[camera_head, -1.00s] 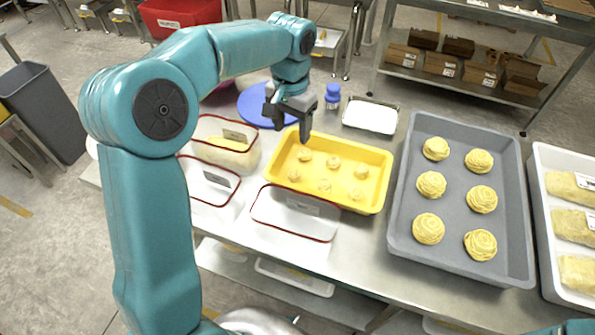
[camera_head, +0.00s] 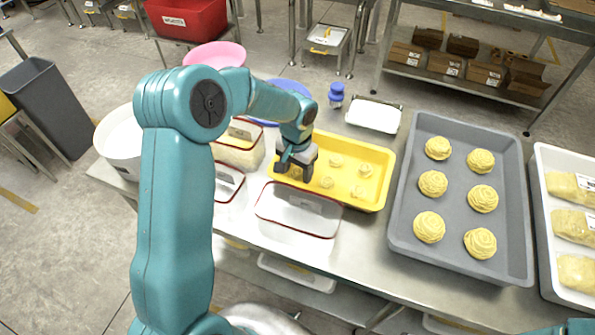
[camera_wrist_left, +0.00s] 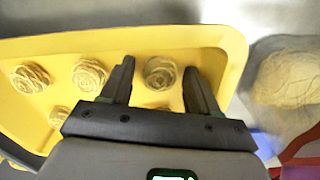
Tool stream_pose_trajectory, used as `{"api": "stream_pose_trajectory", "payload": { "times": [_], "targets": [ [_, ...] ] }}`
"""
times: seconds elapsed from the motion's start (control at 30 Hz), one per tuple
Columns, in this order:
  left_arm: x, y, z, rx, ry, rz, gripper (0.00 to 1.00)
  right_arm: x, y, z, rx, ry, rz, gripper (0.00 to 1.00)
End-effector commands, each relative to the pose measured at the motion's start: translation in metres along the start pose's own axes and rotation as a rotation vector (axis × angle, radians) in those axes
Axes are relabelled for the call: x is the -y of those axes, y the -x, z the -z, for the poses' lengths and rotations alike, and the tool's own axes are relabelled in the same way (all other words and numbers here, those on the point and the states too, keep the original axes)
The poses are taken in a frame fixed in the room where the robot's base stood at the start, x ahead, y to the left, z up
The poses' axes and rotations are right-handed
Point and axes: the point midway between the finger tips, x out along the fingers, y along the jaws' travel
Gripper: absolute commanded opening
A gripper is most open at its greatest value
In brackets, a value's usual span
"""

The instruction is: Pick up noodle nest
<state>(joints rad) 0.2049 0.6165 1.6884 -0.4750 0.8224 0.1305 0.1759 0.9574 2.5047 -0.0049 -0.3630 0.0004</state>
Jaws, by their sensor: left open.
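Small pale-yellow noodle nests, one of them (camera_head: 365,170), lie apart in a yellow tray (camera_head: 384,188) in the head view. My left gripper (camera_head: 290,173) hangs over the left end of this tray, pointing down, and hides part of it. In the left wrist view its jaws (camera_wrist_left: 159,66) are open, with a noodle nest (camera_wrist_left: 160,73) showing between the two fingers. The fingers do not visibly touch it. More nests (camera_wrist_left: 89,74) lie beside it in the tray. Larger coiled nests (camera_head: 482,199) sit in rows in a grey tray (camera_head: 459,268). My right gripper is out of view.
Clear red-rimmed containers (camera_head: 300,212) stand in front and to the left of the yellow tray. Behind it are a blue bottle (camera_head: 336,96) and a white tray (camera_head: 373,115). A white crate with bagged goods (camera_head: 574,228) stands at the right.

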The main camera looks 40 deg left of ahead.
Motion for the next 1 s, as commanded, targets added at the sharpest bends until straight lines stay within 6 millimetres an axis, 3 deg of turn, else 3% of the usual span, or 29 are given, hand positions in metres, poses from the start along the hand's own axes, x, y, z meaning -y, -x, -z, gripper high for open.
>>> {"api": "stream_pose_trajectory", "payload": {
  "times": [0.23,0.37,0.77,0.87,1.0],
  "targets": [
    [0.000,-0.003,0.000,-0.001,0.000,0.000,0.60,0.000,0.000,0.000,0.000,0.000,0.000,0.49],
    [0.000,-0.002,0.000,-0.001,0.000,0.000,0.18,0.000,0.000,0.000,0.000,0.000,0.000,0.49],
    [0.000,0.004,0.001,-0.002,0.000,0.001,0.18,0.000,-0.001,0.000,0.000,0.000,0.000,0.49],
    [0.001,0.014,0.001,-0.005,0.000,0.001,0.18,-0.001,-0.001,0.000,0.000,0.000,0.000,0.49],
    [0.000,0.042,0.002,-0.008,0.000,0.002,0.18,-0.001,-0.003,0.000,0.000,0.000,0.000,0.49]
  ]
}}
